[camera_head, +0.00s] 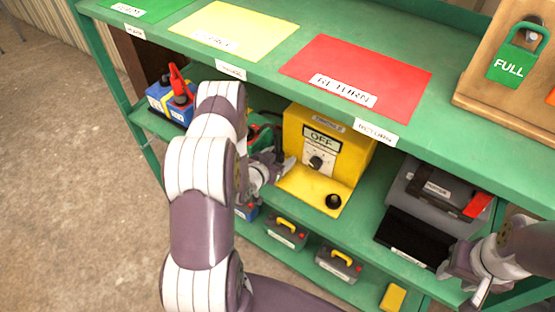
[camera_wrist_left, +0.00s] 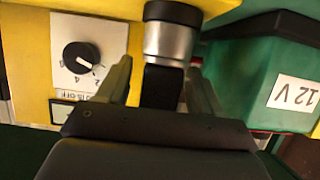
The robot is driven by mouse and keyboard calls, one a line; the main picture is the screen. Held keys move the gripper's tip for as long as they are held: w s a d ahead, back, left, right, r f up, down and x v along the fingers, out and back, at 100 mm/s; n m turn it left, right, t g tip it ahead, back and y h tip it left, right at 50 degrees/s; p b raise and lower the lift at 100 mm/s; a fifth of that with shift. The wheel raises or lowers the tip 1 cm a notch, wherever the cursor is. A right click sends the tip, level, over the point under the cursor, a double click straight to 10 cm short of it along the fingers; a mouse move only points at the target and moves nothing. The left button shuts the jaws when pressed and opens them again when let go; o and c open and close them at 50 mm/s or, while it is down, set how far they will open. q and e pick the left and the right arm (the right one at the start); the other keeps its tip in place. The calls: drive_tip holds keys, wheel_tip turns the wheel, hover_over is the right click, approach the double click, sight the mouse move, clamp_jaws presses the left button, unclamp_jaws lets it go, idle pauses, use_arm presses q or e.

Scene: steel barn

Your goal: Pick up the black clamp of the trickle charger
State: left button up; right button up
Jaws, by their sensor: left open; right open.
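The yellow charger (camera_head: 322,148) stands on the middle shelf, its dial also showing in the left wrist view (camera_wrist_left: 82,56). My left gripper (camera_head: 278,166) is at the charger's left side, with its fingers (camera_wrist_left: 160,88) open. Between and beyond the fingers is a black piece (camera_wrist_left: 160,84) with a silver collar, probably the black clamp; I cannot tell whether the fingers touch it. In the head view my arm hides most of that spot. My right gripper (camera_head: 474,288) is open at the lower right, away from the charger.
A green 12 V battery (camera_wrist_left: 275,88) stands beside the charger. A blue battery (camera_head: 168,105) with a red clamp is at the left. A grey case (camera_head: 437,188) and black tray (camera_head: 412,238) are at the right. Several small batteries stand below. The green shelf top overhangs these.

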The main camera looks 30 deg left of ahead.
use_arm(q)
drive_tip(key=shift+w+f, duration=0.2)
drive_tip(key=shift+w, duration=0.2)
drive_tip(key=shift+s+r, duration=0.1)
drive_tip(key=c, duration=1.1)
drive_tip(key=shift+r, duration=0.35)
drive_tip(key=r, duration=0.3)
drive_tip(key=shift+s+d+r, duration=0.2)
drive_tip(key=shift+s+r, duration=0.05)
drive_tip(key=shift+r, duration=0.15)
drive_tip(key=s+d+r+p, duration=0.3)
drive_tip(key=s+d+r, duration=0.2)
drive_tip(key=s+r, duration=0.4)
drive_tip(key=shift+s+r, duration=0.35)
drive_tip(key=shift+s, duration=0.05)
